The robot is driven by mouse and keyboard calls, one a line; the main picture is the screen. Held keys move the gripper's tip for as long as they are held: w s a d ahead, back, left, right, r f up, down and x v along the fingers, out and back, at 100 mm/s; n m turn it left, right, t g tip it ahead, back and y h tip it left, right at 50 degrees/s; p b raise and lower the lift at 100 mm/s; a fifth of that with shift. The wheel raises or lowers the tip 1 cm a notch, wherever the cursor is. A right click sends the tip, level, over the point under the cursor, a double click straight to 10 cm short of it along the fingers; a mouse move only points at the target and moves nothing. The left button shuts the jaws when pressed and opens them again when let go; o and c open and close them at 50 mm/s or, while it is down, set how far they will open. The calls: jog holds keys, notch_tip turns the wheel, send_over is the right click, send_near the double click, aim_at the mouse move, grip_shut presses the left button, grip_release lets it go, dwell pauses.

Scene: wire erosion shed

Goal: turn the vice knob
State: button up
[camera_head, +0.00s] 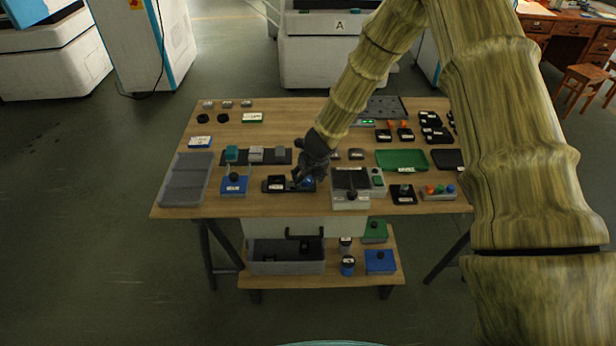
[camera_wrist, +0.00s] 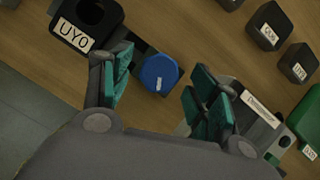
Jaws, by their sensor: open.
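A round blue knob (camera_wrist: 160,73) with a small white label sits between the two finger pads of my gripper (camera_wrist: 158,84) in the wrist view. My gripper is open, with a gap on both sides of the knob. The knob joins a dark block with a hole and a "UYO" label (camera_wrist: 76,34), seemingly the vice. In the head view my gripper (camera_head: 304,174) is over the dark vice (camera_head: 275,185) near the table's front edge. Only a sliver of the blue knob (camera_head: 309,184) shows there; the gripper hides the rest.
A grey boxed device (camera_head: 350,202) stands close to the right of my gripper. A blue block with a black knob (camera_head: 233,187) stands to the left. Small labelled dark blocks (camera_wrist: 269,26) and a green tray (camera_head: 402,160) lie to the right.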

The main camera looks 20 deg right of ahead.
jog(key=shift+f, duration=0.15)
jog(key=c, duration=1)
